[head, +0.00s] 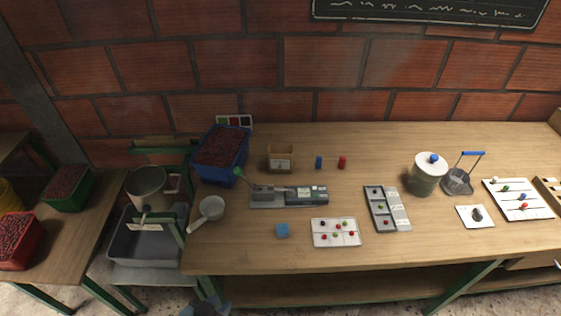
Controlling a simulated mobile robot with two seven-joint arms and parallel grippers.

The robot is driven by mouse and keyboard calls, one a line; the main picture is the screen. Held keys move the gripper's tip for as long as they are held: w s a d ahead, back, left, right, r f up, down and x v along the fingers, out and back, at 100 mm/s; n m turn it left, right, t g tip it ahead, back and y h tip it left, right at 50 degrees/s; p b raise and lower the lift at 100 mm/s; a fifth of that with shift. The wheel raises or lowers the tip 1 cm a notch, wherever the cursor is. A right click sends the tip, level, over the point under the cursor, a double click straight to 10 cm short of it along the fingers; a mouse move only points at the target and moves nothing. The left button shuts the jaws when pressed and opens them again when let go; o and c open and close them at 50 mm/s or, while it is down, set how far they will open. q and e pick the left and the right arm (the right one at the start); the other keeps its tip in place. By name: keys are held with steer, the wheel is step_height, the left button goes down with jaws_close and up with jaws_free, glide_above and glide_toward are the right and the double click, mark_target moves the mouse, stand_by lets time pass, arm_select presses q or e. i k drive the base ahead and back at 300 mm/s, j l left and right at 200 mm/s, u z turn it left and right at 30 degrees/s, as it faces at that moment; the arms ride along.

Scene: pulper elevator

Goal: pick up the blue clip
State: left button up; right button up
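A small upright blue piece (318,162), which looks like the blue clip, stands on the wooden table (420,245) toward the back. A similar red piece (342,162) stands just to its right, apart from it. My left gripper (207,307) shows only partly at the bottom edge, below the table's front edge and far from the blue piece. It is too small and cut off to tell whether it is open or shut. My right gripper is not in view.
A cardboard box (281,158) stands left of the blue piece, and a blue crate of red berries (221,153) farther left. Table right of the red piece is clear.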

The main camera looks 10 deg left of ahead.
mark_target(318, 159)
steer(key=i+l+u, duration=0.25)
steer(key=u, duration=0.25)
steer(key=i+l+u, duration=0.15)
steer(key=l+u, duration=0.3)
steer(key=i+l+u, duration=0.15)
steer(key=l+u, duration=0.15)
steer(key=u, duration=0.2)
